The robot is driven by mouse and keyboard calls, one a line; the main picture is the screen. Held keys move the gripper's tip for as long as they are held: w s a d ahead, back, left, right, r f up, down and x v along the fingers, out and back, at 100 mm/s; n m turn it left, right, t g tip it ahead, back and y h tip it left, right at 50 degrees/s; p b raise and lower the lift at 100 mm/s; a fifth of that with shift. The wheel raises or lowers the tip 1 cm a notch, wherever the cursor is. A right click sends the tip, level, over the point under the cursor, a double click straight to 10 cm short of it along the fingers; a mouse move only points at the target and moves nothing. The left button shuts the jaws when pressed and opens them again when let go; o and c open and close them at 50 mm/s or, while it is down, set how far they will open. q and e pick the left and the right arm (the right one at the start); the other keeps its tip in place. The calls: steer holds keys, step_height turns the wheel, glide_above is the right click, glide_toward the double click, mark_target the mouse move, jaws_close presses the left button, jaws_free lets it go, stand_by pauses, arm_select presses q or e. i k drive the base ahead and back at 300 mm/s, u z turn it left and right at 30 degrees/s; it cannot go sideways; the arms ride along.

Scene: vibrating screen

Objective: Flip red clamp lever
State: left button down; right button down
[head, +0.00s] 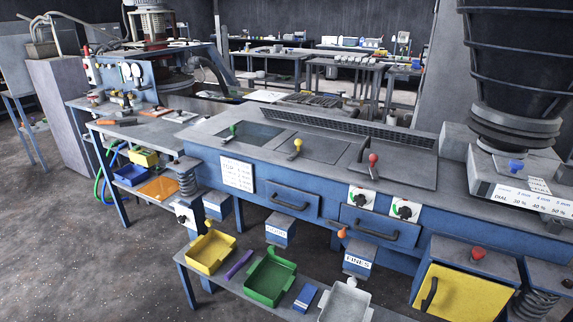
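A red-knobbed lever (373,159) stands on the right panel of the long blue screening machine's grey top. Another red knob (478,253) sits on the blue box with a yellow door at lower right. Neither of my grippers shows in the head view.
A low front shelf holds a yellow tray (211,268), a green tray (283,281) and a white tray (359,305). A dark hopper (515,60) rises at right. A blue-knobbed control (516,165) is below it. Open floor lies at lower left.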

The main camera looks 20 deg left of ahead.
mark_target(374, 159)
steer(key=u, duration=0.25)
steer(key=i, duration=1.2)
steer(key=z, duration=0.95)
